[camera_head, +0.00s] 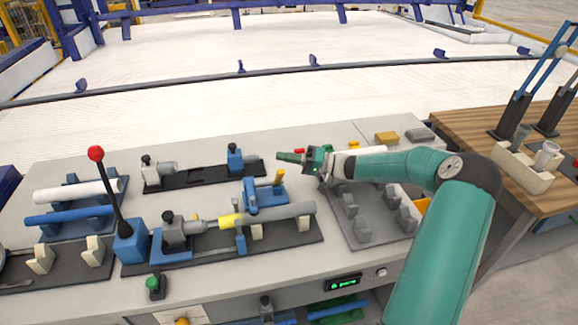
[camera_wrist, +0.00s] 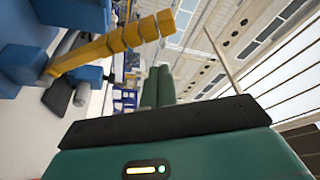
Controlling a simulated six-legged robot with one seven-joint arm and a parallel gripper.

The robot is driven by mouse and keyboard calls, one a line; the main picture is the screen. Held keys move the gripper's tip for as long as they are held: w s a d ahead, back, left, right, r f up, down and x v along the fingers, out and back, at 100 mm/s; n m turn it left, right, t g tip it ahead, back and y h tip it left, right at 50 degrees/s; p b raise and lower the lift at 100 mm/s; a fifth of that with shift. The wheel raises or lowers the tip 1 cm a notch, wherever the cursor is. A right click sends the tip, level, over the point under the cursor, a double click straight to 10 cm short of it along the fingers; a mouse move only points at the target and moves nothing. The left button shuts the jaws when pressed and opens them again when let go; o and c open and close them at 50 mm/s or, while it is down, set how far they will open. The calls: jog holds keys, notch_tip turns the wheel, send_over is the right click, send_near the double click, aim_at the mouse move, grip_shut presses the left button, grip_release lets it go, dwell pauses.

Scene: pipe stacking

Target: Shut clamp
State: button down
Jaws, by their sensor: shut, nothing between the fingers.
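The blue clamp (camera_head: 263,195) stands on the bench fixture, beside the far side of a grey pipe (camera_head: 290,211) with a yellow band (camera_head: 231,221). Its yellow handle (camera_head: 279,177) points up. In the wrist view the yellow handle (camera_wrist: 110,46) is large at the left, running from the blue clamp body (camera_wrist: 85,15). My gripper (camera_head: 283,157) is shut and empty, in the air above and behind the handle, pointing left. Its green fingers (camera_wrist: 158,86) show together in the wrist view, to the right of the handle and apart from it.
A lever with a red knob (camera_head: 96,153) rises at the left of the fixture. A black rail (camera_head: 200,177) with grey and blue blocks lies behind. A grey tray of holders (camera_head: 365,215) lies right, under my arm. White and blue pipes rest on a left rack (camera_head: 75,235).

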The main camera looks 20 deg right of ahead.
jog(key=v, duration=1)
jog(key=shift+w, duration=0.15)
jog(key=shift+d, duration=0.15)
